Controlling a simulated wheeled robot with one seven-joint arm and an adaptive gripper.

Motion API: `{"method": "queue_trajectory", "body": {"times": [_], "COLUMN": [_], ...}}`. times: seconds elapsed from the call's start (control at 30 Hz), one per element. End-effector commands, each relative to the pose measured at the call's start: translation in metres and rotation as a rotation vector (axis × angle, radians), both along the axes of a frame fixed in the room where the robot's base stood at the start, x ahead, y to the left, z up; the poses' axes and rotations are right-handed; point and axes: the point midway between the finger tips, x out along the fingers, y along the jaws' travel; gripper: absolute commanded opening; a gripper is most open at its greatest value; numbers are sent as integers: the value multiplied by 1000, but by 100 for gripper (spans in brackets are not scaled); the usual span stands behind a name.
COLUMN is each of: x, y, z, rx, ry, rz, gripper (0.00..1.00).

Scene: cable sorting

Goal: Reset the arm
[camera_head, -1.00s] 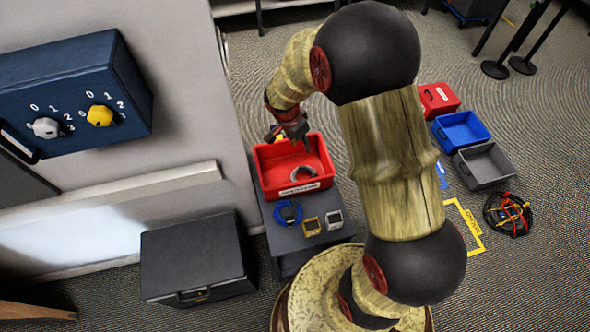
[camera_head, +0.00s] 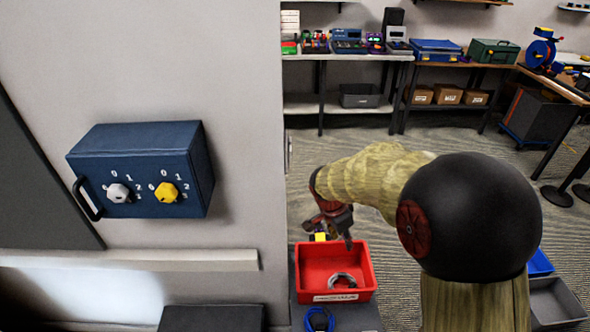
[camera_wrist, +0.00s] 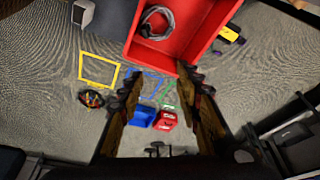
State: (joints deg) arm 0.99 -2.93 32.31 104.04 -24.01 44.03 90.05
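My gripper (camera_head: 335,228) is above the far side of a red bin (camera_head: 312,277), apart from it. In the wrist view my gripper (camera_wrist: 162,80) has its two fingers spread with nothing held between them. A grey coiled cable (camera_head: 342,280) lies inside the red bin; the bin (camera_wrist: 190,58) and cable (camera_wrist: 155,22) also show at the top of the wrist view. My upper arm blocks much of the lower right of the head view.
A blue cable (camera_head: 319,320) lies in front of the bin. A blue box (camera_head: 140,170) with two knobs is on the wall at left. Grey bin (camera_head: 556,300) and blue bin (camera_head: 540,262) are at right. Stocked shelves (camera_head: 345,55) stand behind.

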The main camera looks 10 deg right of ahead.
Motion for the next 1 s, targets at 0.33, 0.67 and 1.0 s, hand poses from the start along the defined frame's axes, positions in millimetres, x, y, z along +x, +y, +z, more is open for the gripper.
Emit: {"method": "queue_trajectory", "body": {"times": [0.33, 0.67, 1.0], "x": [-9, -77, -156], "y": [2, 26, 61], "z": [-4, 19, 102], "rx": [-8, 59, 51], "ry": [97, 261, 163], "rz": [243, 747, 1195], "gripper": [34, 34, 34]}}
